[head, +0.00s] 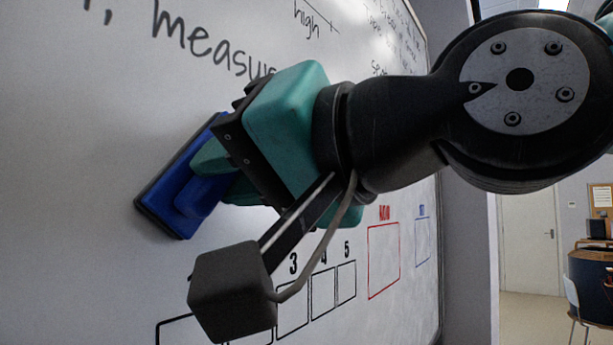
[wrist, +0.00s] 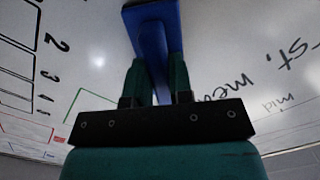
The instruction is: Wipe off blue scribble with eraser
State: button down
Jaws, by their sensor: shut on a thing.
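A blue eraser (head: 180,190) with a dark pad lies against the whiteboard (head: 90,200) in the head view, or very close to it. My gripper (head: 208,172) is shut on its blue handle. In the wrist view my gripper (wrist: 157,85) has a green finger on each side of the eraser's handle (wrist: 152,45). I see no blue scribble in either view. The board behind the eraser and my arm is hidden.
Black writing (head: 215,45) runs along the board's upper part. Numbered black boxes (head: 322,293), a red box (head: 383,260) and a blue box (head: 422,241) are drawn lower down. A door (head: 528,240) and chair (head: 578,305) stand far right.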

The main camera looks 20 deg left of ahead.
jog(key=shift+s, duration=0.4)
jog(key=shift+b+v, duration=1.5)
jog(key=shift+v, duration=1.45)
jog(key=shift+s+f+b, duration=0.15)
jog(key=shift+f+b, duration=0.2)
jog(key=shift+b, duration=0.45)
jog(key=shift+d+b, duration=0.25)
jog(key=shift+b, duration=0.7)
jog(key=shift+d+b, duration=0.2)
jog(key=shift+b, duration=0.65)
